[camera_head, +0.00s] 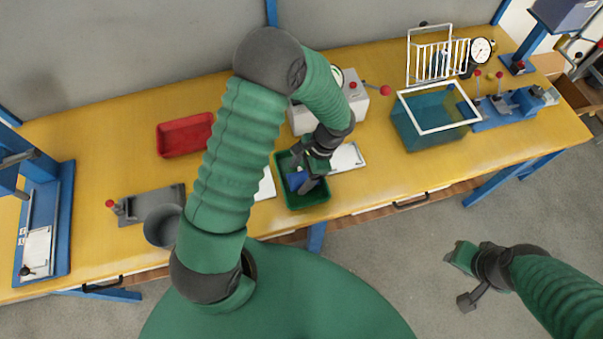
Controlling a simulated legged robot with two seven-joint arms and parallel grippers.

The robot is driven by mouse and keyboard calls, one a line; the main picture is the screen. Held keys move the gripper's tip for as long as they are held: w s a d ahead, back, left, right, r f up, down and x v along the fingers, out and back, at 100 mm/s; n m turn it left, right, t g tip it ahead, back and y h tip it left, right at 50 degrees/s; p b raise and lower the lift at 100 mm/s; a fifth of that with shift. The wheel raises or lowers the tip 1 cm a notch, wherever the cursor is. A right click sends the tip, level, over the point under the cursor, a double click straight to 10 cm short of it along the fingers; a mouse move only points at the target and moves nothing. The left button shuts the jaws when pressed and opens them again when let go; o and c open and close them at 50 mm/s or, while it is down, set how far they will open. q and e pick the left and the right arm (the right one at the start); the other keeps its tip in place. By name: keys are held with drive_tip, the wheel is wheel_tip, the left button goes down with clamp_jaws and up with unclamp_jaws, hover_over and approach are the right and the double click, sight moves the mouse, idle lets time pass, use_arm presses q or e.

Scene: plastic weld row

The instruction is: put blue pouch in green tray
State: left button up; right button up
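The green tray (304,202) sits near the front edge of the yellow workbench, at the middle of the view. The blue pouch (296,181) is at the tray, between or beside the fingers of my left gripper (307,184). The gripper points down over the tray and partly hides both pouch and tray interior. I cannot tell whether the fingers are closed on the pouch or whether it touches the tray floor. My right gripper (462,278) is open and empty, out over the floor to the right.
A red tray (184,136) lies at the left. A grey cup (163,226) stands near the front edge. A blue-green bin with a white rim (412,132) stands at the right. White papers (347,158) lie beside the green tray. A grey box (356,98) stands behind.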

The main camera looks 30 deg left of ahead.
use_arm(q)
drive_tip(key=shift+o, duration=0.9)
drive_tip(key=shift+a, duration=0.2)
drive_tip(key=shift+d, duration=0.3)
drive_tip(key=v, duration=1.2)
drive_tip(key=s+d+r+n+t+h, duration=0.1)
drive_tip(key=s+r+n+t+h, duration=0.1)
drive_tip(key=s+n+t, duration=0.4)
drive_tip(key=shift+s+d+n+h, duration=0.35)
drive_tip(key=shift+s+n, duration=0.35)
drive_tip(key=shift+n, duration=0.3)
drive_tip(key=shift+s, duration=0.1)
